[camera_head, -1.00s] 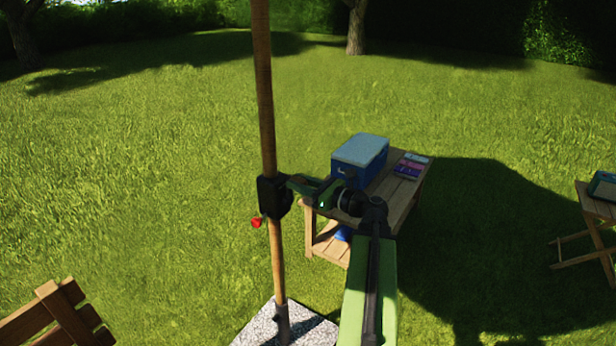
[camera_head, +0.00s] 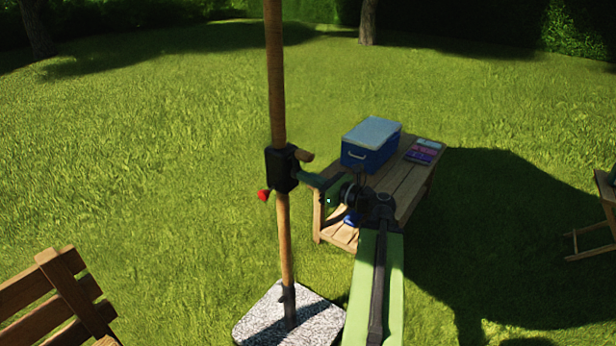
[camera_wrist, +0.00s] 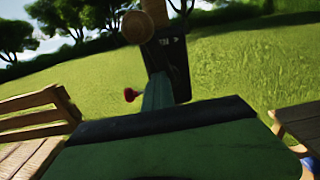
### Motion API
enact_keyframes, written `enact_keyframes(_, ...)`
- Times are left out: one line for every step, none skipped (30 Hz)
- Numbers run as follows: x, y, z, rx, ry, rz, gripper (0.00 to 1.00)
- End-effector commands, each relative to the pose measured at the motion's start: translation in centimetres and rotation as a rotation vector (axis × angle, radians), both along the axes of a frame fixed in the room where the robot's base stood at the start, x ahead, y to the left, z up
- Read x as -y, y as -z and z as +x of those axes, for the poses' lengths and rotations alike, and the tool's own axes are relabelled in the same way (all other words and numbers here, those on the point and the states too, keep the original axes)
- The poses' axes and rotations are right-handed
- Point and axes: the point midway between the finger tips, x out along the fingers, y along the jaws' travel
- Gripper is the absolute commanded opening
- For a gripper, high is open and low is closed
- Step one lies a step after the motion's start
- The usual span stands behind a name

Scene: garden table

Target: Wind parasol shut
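The parasol's wooden pole (camera_head: 275,80) stands upright, with a black winder housing (camera_head: 281,168) on it. A short wooden crank knob (camera_head: 304,155) sticks out from the housing's right side. In the wrist view the knob (camera_wrist: 137,27) shows end-on, in front of the housing (camera_wrist: 174,68). A red knob (camera_head: 264,195) is on the housing's left. My gripper (camera_head: 312,179) is at the housing's right side, just below the crank knob. The knob looks free of the fingers. One green finger shows in the wrist view; the finger gap is hidden. The canopy is out of view.
A wooden side table (camera_head: 405,185) behind my gripper carries a blue cool box (camera_head: 370,150) and a booklet (camera_head: 423,151). The stone parasol base (camera_head: 262,318) is below. A wooden chair (camera_head: 50,300) stands front left. Open lawn lies left of the pole.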

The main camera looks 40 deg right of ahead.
Motion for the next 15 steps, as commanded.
enact_keyframes(0.2,0.3,0.0,0.0,0.001,0.0,0.0)
enact_keyframes(0.5,0.8,0.1,0.0,0.001,0.0,0.0)
enact_keyframes(1.0,1.5,0.3,0.0,0.001,0.0,0.0)
enact_keyframes(1.4,2.0,0.4,0.001,0.002,0.0,0.0)
enact_keyframes(1.7,2.3,0.5,0.001,0.002,0.0,0.0)
enact_keyframes(2.0,2.4,0.5,0.001,0.002,0.0,0.0)
enact_keyframes(2.0,2.3,0.5,0.001,0.001,0.0,0.0)
enact_keyframes(1.9,2.1,0.5,0.001,0.001,0.0,0.0)
enact_keyframes(2.1,2.1,0.5,0.001,0.001,0.0,0.0)
enact_keyframes(2.3,2.3,0.6,0.001,0.001,0.0,0.0)
enact_keyframes(2.7,2.6,0.7,0.001,0.001,0.0,0.0)
enact_keyframes(3.4,3.0,0.9,0.001,0.001,0.0,0.0)
enact_keyframes(3.8,3.4,1.0,0.001,0.001,0.0,0.0)
enact_keyframes(4.3,3.6,1.1,0.001,0.001,0.0,0.0)
enact_keyframes(4.5,3.7,1.2,0.001,0.0,0.0,0.0)
